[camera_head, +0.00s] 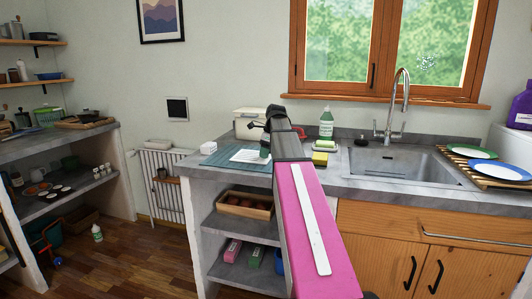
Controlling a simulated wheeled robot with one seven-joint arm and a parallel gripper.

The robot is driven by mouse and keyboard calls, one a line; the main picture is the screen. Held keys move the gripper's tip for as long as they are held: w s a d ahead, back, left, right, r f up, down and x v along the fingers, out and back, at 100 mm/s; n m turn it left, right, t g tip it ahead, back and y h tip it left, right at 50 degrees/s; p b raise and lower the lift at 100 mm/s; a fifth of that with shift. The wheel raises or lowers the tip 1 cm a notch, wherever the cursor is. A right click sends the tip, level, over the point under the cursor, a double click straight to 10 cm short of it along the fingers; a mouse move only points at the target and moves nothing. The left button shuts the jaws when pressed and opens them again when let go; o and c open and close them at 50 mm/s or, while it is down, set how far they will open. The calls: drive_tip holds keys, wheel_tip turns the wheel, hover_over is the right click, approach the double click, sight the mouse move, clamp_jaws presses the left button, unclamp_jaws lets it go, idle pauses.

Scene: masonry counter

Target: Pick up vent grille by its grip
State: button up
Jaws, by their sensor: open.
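A small dark square panel with a paler frame (177,109) is on the back wall, left of the counter, and looks like the vent grille. No grip can be made out on it at this size. My gripper (262,130) is at the far end of my pink and grey arm, over the left part of the masonry counter. It is open, well to the right of the panel and apart from it. My arm hides part of the counter behind it.
The masonry counter (359,187) carries a teal mat (211,157), a white box (247,120), a green soap bottle (326,124) and a sink (398,164). A white radiator (160,190) stands below the panel. Shelves are at left; wooden floor (140,265) is open between.

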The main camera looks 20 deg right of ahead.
clamp_jaws()
wheel_tip(320, 180, up, 10)
idle(1.6)
